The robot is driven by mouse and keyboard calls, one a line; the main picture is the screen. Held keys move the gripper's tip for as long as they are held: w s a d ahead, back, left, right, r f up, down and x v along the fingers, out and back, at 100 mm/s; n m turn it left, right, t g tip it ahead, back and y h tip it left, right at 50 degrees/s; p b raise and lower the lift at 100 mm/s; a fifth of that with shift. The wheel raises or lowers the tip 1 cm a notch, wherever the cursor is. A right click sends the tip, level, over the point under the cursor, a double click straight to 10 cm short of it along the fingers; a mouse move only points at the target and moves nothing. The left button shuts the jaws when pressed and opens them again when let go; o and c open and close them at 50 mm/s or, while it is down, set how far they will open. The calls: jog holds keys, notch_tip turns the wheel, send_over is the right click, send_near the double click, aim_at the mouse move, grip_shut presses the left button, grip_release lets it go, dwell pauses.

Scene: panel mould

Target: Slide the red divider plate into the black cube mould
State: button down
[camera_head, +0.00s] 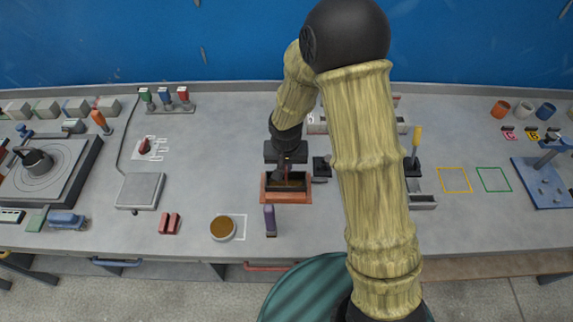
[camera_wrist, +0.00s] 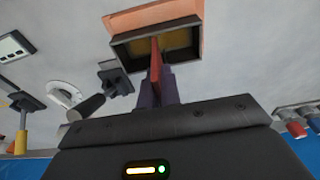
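The black cube mould (camera_head: 303,186) stands on an orange tray (camera_head: 287,199) near the middle of the bench, with brownish material inside. It also shows in the wrist view (camera_wrist: 127,66), with its open side facing my gripper. My gripper (camera_wrist: 157,80) is shut on the red divider plate (camera_wrist: 155,62), which stands edge-on between the purple fingers. The plate's far end overlaps the mould's opening near its middle; I cannot tell how deep it reaches. In the head view my gripper (camera_head: 286,166) is over the mould, and my wrist hides most of the plate.
A purple upright block (camera_head: 270,220) and a round dish of brown material (camera_head: 223,228) stand in front of the mould. Dark holders (camera_head: 321,167) are close on its right. Two red blocks (camera_head: 169,223) and a grey scale (camera_head: 140,190) lie left. Bench between is clear.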

aim_at(286, 174)
jog(key=shift+f+b, duration=1.85)
jog(key=shift+f, duration=0.3)
jog(key=c, duration=1.5)
grip_release()
jog(key=shift+c, duration=0.2)
jog(key=shift+r, duration=0.15)
notch_tip(286, 174, up, 17)
jog(key=s, duration=0.2)
jog(key=shift+s, duration=0.3)
jog(key=s+d+f, duration=0.4)
jog(key=s+d, duration=0.6)
jog(key=d, duration=0.3)
jog(key=shift+d+t, duration=0.4)
